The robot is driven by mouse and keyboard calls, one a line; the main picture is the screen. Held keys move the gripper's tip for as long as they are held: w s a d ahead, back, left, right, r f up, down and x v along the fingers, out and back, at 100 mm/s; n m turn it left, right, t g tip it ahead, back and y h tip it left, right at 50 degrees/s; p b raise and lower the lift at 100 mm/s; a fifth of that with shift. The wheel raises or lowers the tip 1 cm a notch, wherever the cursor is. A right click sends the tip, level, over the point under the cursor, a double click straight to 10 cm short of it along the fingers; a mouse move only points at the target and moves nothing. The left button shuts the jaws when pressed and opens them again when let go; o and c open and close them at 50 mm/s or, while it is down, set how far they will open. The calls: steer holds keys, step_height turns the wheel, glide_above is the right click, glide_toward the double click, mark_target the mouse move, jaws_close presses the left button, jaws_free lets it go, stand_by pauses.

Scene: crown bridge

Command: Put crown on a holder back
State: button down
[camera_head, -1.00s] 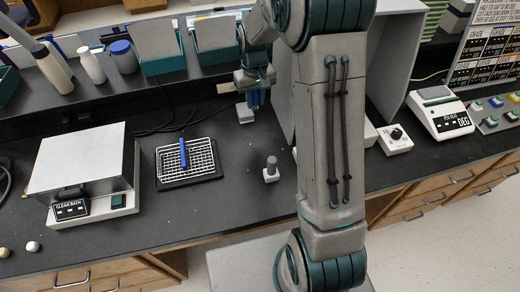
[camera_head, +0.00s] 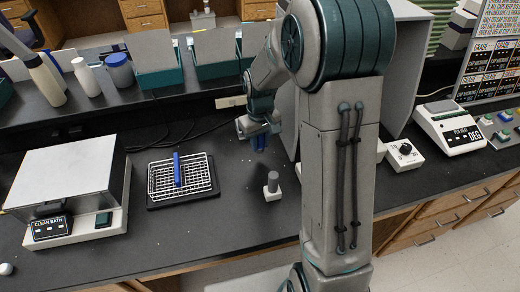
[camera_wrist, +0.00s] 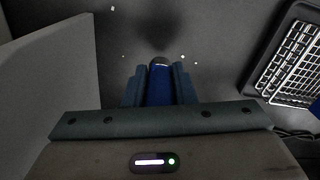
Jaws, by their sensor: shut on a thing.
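My gripper (camera_head: 259,145) hangs over the counter, behind the post and right of the wire rack. In the wrist view its fingers (camera_wrist: 160,85) are shut on a blue piece (camera_wrist: 159,88) with a dark, rounded tip (camera_wrist: 159,62). I cannot make out a crown on that tip. A short grey post on a square pale base (camera_head: 272,187) stands upright on the counter, apart from my gripper. A wire rack (camera_head: 203,184) on a black tray lies left of it, with a blue upright piece (camera_head: 178,168) in it. I cannot tell which is the crown's holder.
A clean bath box (camera_head: 70,178) stands at the left. A grey panelled enclosure (camera_head: 400,62) stands right of my gripper, partly hidden by my arm. A dial box (camera_head: 404,153) and a scale (camera_head: 450,125) are further right. Counter between rack and post is clear.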

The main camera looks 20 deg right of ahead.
mark_target(260, 152)
steer(key=shift+f, duration=1.5)
steer(key=shift+f, duration=0.1)
steer(key=shift+f, duration=0.2)
steer(key=c, duration=1.2)
jaws_free()
steer(key=shift+r, duration=0.1)
